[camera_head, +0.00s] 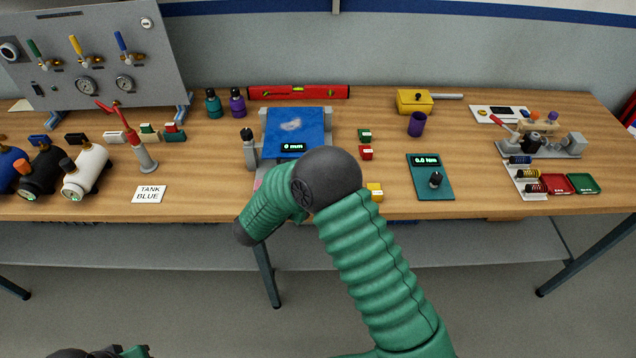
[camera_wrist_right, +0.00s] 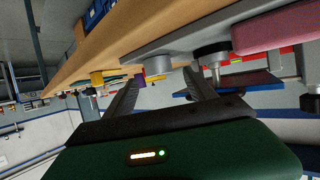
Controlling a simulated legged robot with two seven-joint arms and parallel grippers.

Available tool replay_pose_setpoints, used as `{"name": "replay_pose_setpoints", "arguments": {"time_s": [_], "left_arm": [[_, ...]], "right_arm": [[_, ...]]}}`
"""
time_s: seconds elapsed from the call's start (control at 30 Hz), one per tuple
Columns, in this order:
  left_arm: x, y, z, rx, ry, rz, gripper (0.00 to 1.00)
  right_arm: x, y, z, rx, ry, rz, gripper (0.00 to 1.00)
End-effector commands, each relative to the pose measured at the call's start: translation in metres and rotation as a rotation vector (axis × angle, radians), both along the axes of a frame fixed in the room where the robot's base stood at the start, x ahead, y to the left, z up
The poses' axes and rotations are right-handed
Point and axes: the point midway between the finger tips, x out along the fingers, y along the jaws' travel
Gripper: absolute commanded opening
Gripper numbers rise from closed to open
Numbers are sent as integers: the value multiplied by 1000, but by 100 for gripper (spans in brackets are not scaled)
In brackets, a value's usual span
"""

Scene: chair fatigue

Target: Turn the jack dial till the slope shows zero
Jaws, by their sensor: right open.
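The blue slope plate (camera_head: 297,128) lies on a grey frame at the middle of the bench. Its small display (camera_head: 292,147) seems to read 0 mm. A grey post with a black knob (camera_head: 248,136) stands at the plate's left side; I cannot tell if it is the jack dial. In the right wrist view, a black knob on a silver stem (camera_wrist_right: 212,52) shows beyond the right finger, apart from it. A grey cylinder (camera_wrist_right: 158,66) shows beyond the gap between the fingers. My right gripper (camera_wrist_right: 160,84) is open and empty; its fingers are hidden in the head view.
My right arm covers the bench's front edge below the plate. Small green (camera_head: 365,135) and red (camera_head: 366,153) blocks lie right of the plate. A teal torque unit (camera_head: 430,165) is further right. A red-handled pump (camera_head: 145,155) and a TANK BLUE card (camera_head: 149,194) are left.

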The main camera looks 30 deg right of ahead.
Motion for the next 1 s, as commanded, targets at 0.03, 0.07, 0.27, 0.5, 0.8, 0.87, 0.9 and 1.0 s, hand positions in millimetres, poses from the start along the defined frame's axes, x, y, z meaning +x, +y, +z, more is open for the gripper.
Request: {"name": "replay_pose_setpoints", "arguments": {"time_s": [0.03,0.07,0.27,0.5,0.8,0.87,0.9,1.0], "left_arm": [[0,0,-1,0,0,0,36],[0,0,-1,0,0,0,36],[0,0,-3,0,0,0,36],[0,0,-4,0,0,0,36],[0,0,-3,0,0,0,36],[0,0,-3,0,0,0,36],[0,0,-3,0,0,0,36],[0,0,-3,0,0,0,36]], "right_arm": [[-4,14,6,1,-2,6,65],[-8,22,9,0,-3,6,65],[-29,68,30,1,-2,5,65],[-41,92,41,-1,0,0,65],[-42,93,41,0,0,0,65],[-41,93,41,0,0,0,65],[-41,93,41,0,0,0,65],[-36,93,43,11,-15,25,65]]}}
